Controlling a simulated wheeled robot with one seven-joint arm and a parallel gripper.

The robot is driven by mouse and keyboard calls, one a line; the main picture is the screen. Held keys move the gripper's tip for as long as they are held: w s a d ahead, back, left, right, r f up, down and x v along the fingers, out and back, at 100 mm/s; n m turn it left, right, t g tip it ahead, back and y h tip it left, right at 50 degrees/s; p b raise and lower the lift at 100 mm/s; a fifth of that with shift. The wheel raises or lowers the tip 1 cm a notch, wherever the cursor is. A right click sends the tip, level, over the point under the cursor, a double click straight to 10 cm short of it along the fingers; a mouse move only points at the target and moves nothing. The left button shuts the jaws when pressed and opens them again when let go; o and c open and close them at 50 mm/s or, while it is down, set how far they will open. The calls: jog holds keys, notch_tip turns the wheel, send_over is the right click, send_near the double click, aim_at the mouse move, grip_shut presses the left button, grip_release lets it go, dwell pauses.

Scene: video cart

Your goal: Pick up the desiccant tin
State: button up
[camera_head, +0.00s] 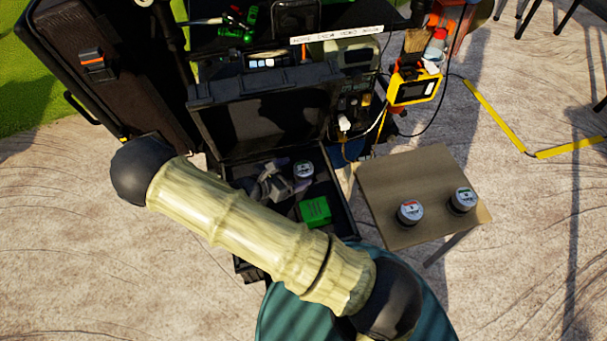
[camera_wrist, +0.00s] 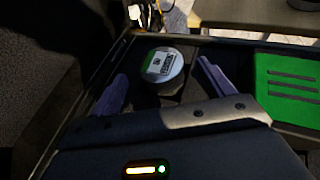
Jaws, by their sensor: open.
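A round tin (camera_head: 303,169) with a pale labelled lid sits in the open black case. In the wrist view this tin (camera_wrist: 164,66) shows a whitish lid with a dark and green label; its print is too small to read. My gripper (camera_head: 292,175) is over the case, its two purple-grey fingers open, one on each side of the tin in the wrist view. I see no grip on it, and contact cannot be told. Two similar tins stand on the small table, one with a red-marked label (camera_head: 411,212) and one with a green-marked label (camera_head: 463,200).
A green block (camera_head: 314,211) lies in the case (camera_head: 343,222) right of my gripper; it also shows in the wrist view (camera_wrist: 287,90). The raised case lid (camera_head: 262,120) stands behind. The small wooden table (camera_head: 400,170) is to the right. A yellow device (camera_head: 414,90) and cables hang nearby.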

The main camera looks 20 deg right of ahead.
aim_at(304, 170)
jog(key=b+x, duration=0.1)
jog(key=x, duration=0.1)
jog(key=b+x, duration=0.1)
jog(key=x, duration=0.2)
jog(key=shift+s+f, duration=0.1)
jog(key=shift+f, duration=0.15)
dwell(0.4)
jog(key=c, duration=1.1)
notch_tip(304, 170, up, 10)
jog(key=p, duration=0.3)
